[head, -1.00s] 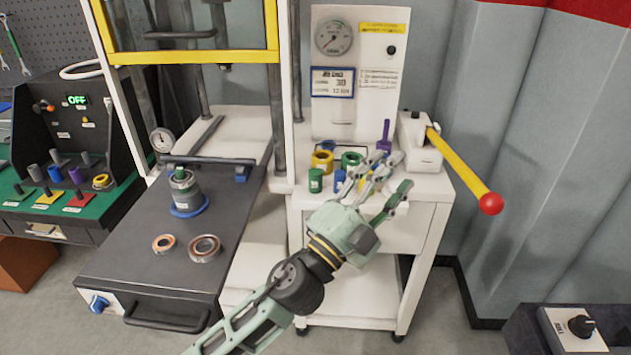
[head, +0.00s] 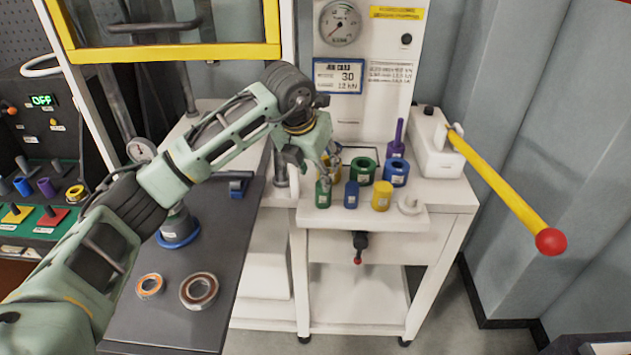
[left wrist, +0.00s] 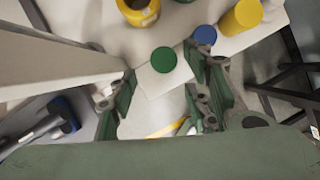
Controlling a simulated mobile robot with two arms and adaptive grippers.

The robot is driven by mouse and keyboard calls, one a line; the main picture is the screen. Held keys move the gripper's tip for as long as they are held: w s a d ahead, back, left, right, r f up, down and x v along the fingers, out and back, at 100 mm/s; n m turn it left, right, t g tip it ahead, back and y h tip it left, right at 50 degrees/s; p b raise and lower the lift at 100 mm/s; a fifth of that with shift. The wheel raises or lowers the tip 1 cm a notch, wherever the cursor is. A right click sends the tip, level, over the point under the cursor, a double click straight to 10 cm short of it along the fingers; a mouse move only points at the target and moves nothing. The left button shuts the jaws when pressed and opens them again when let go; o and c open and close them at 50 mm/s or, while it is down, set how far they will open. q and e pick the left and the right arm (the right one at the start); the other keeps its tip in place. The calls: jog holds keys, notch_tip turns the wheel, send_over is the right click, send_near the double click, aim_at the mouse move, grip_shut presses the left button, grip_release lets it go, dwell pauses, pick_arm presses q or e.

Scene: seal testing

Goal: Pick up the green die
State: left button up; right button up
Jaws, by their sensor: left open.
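The green die (head: 323,193) is a short solid green cylinder with a small label. It stands upright at the front left of the white cabinet top (head: 445,190). A green ring (head: 363,171) stands behind it to the right. My left gripper (head: 322,165) is open just above the green die, its fingers pointing down. In the left wrist view the round top of the green die (left wrist: 163,60) shows between the open fingers (left wrist: 163,85), nearer their tips; nothing is held. Whether a finger touches it I cannot tell. My right gripper is not in view.
A blue cylinder (head: 351,195) stands close right of the green die, then a yellow cylinder (head: 381,196) and a white piece (head: 410,206). A blue ring (head: 395,172) is behind. A yellow lever (head: 497,188) juts out at right. Two bearings lie on the dark platform (head: 225,300).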

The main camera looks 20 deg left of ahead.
aim_at(320, 185)
pick_arm(q)
jog(key=shift+p+x, duration=0.45)
jog(key=shift+x, duration=0.45)
jog(key=shift+s+p+x, duration=0.25)
jog(key=shift+p+x, duration=0.4)
jog(key=shift+x, duration=0.45)
jog(key=x, duration=0.3)
jog(key=shift+d+f+p, duration=0.1)
jog(key=shift+p, duration=0.2)
jog(key=shift+f, duration=0.1)
jog(key=shift+c, duration=1.1)
jog(key=c, duration=0.4)
grip_shut()
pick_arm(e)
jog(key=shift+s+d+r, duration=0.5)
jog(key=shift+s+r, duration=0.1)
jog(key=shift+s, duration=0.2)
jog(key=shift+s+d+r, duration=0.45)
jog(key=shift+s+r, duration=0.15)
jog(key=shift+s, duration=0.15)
